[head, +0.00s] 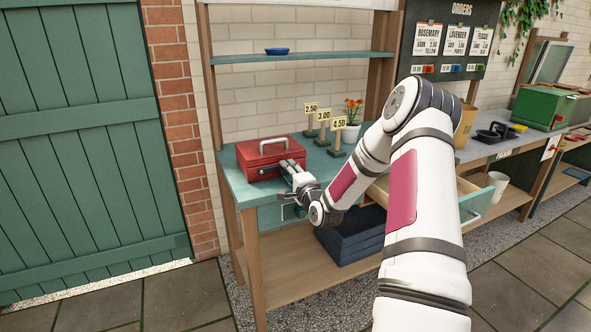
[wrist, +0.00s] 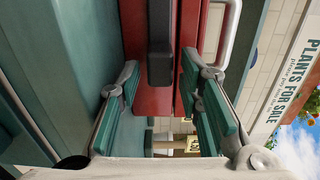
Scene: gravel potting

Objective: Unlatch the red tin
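The red tin (head: 262,160) stands on the teal counter (head: 232,180) with its lid down and its pale handle (head: 273,143) on top. My gripper (head: 289,166) is at the tin's front face, toward its right side. In the wrist view, which is turned sideways, the tin's red front (wrist: 150,99) fills the middle and the handle (wrist: 230,30) is at upper right. A dark latch (wrist: 160,45) lies on the front between my gripper's two fingers (wrist: 160,82). The fingers are apart, with visible gaps to the latch.
Price signs (head: 323,122) and a potted orange flower (head: 351,118) stand right of the tin. Dark blue crates (head: 350,235) sit on the lower shelf. A blue dish (head: 277,51) is on the upper shelf.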

